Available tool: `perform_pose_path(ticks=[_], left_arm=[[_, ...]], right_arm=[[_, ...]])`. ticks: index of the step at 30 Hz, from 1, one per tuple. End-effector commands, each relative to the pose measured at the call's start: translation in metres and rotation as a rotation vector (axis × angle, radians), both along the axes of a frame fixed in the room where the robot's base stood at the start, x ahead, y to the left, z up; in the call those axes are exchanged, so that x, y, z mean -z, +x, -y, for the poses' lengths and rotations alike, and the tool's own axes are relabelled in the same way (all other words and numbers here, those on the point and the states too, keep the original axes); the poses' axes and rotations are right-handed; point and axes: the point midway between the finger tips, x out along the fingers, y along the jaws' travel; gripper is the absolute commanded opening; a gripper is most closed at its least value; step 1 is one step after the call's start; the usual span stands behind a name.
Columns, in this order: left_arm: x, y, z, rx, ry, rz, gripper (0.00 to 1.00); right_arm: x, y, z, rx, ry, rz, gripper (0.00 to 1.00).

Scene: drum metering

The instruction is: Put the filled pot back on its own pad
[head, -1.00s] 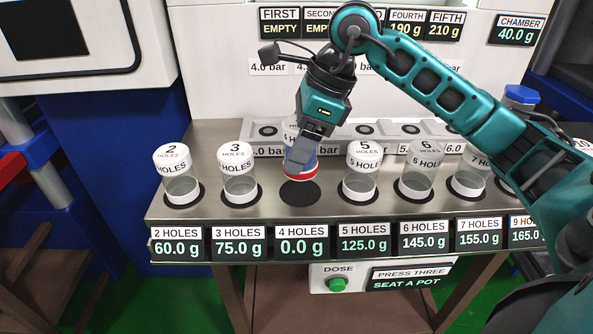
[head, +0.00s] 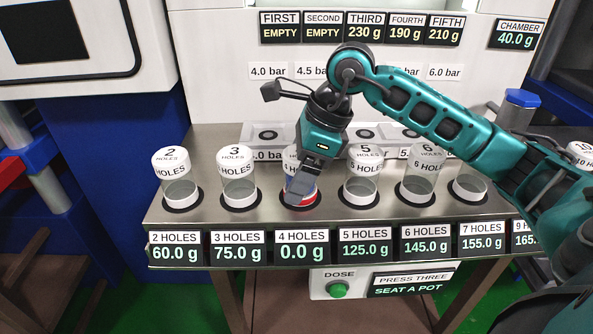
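The 4 HOLES pot (head: 310,198), with a white lid and blue and red showing low down, is at the 4 HOLES pad (head: 290,206), the black disc in the front row. It looks upright. My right gripper (head: 299,188) reaches down in front of it and appears closed on it, hiding much of its lid and side. I cannot tell whether the pot's base touches the pad. The 4 HOLES display (head: 304,248) reads 0.0 g. My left gripper is not in view.
The 3 HOLES pot (head: 238,178) stands close on the left and the 5 HOLES pot (head: 363,178) close on the right. More lidded pots stand along the row. A raised row of seats (head: 268,135) lies behind. The DOSE button (head: 337,290) is below.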

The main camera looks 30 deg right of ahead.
Motion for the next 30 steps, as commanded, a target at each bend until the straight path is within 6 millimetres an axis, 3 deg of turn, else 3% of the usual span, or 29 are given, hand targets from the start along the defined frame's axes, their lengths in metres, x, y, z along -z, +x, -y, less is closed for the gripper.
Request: perform_pose_path(ticks=[3, 14, 24, 30], left_arm=[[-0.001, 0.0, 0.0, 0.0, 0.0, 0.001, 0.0], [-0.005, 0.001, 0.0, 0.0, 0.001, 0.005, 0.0], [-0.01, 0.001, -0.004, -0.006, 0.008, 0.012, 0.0], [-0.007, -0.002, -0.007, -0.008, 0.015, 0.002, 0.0]], right_arm=[[0.0, 0.0, 0.0, 0.0, 0.0, 0.0, 0.9], [-0.009, 0.0, 0.002, 0.001, -0.001, 0.002, 0.9], [-0.075, -0.014, 0.025, 0.003, -0.001, 0.004, 0.9], [-0.104, -0.021, 0.035, 0.002, 0.0, 0.003, 0.9]])
